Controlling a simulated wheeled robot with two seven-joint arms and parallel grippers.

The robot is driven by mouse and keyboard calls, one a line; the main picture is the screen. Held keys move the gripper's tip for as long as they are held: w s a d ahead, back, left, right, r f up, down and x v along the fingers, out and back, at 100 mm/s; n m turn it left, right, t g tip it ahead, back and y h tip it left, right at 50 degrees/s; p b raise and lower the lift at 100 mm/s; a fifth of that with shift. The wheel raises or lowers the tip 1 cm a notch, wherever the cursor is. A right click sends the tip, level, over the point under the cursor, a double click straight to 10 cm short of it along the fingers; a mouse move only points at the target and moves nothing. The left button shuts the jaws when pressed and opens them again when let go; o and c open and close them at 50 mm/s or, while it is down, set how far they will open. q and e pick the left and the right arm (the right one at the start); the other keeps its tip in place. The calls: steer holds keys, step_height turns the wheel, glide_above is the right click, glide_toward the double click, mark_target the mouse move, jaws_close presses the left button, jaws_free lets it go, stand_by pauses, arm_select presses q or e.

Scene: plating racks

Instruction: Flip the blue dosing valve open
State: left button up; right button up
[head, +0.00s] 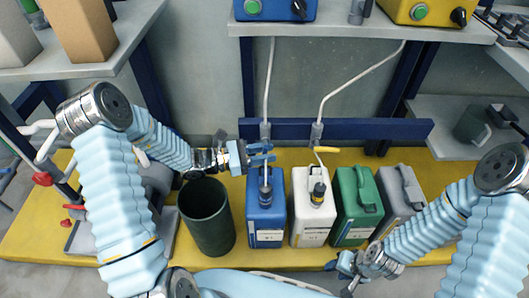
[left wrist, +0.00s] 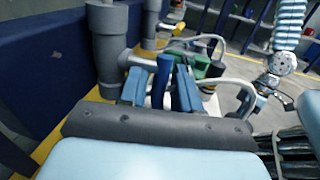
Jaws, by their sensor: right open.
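The blue dosing valve has a grey body (head: 265,131) on the blue rail above the blue canister. Its blue lever (left wrist: 163,77) shows in the left wrist view, standing between the two lighter blue fingers of my left gripper (left wrist: 161,88). Narrow gaps seem to show beside the lever, so the fingers look open around it. In the head view my left gripper (head: 262,154) is just below the valve body and mostly hides the lever. My right gripper (head: 346,268) is open and empty at the lower right, in front of the green canister.
A second valve with a yellow lever (head: 326,150) is to the right. Below stand a blue canister (head: 266,222), a white canister (head: 312,210), a green canister (head: 357,207) and a grey canister (head: 400,190). A dark green bin (head: 207,218) stands left of them.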

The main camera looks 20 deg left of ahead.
arm_select(q)
jaws_close()
steer(key=shift+f+t+h+b, duration=0.35)
steer(key=shift+t+h+b, duration=0.05)
steer(key=shift+b, duration=0.25)
steer(key=shift+r+h, duration=0.2)
steer(key=shift+h, duration=0.1)
steer(key=shift+d+r, duration=0.1)
steer(key=shift+r, duration=0.05)
steer(key=shift+o, duration=1.1)
jaws_free()
steer(key=v, duration=1.2)
